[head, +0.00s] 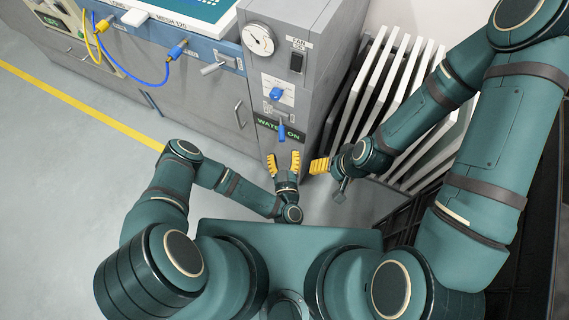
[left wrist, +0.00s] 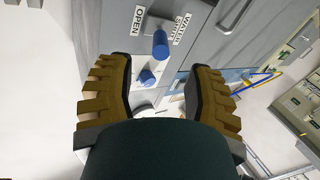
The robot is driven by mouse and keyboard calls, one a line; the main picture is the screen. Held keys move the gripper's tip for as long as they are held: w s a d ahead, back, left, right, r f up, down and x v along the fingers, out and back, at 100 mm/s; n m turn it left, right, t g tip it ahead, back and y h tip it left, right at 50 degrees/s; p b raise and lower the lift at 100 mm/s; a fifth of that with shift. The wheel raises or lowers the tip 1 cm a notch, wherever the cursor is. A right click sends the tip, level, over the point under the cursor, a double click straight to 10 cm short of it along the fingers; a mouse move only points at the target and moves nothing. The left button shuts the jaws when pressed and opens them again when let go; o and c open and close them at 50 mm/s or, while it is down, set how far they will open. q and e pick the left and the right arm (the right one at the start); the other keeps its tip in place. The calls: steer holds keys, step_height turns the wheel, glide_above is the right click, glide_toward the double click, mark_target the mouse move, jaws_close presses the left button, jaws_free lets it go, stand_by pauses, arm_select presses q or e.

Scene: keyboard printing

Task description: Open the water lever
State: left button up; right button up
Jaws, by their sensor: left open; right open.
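In the left wrist view the blue lever (left wrist: 160,45) stands between an OPEN label (left wrist: 138,19) and a WATER label (left wrist: 183,28). My left gripper (head: 283,157) has its yellow fingers spread just below the lever, apart from it in the head view. In the left wrist view the lever lies beyond the gap between the fingertips (left wrist: 159,65). My right gripper (head: 319,166) is to the right of the left one, empty, seen partly from the side.
A second blue knob (head: 277,93) sits on a white plate above the lever, below a gauge (head: 258,39) and a dark switch (head: 296,62). White panels (head: 385,85) stand in a rack right of the cabinet. The floor (head: 60,180) at left is clear.

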arm_select(q)
steer(key=shift+s+d+r, duration=0.1)
steer(key=shift+s+d, duration=0.1)
steer(key=shift+s, duration=1.3)
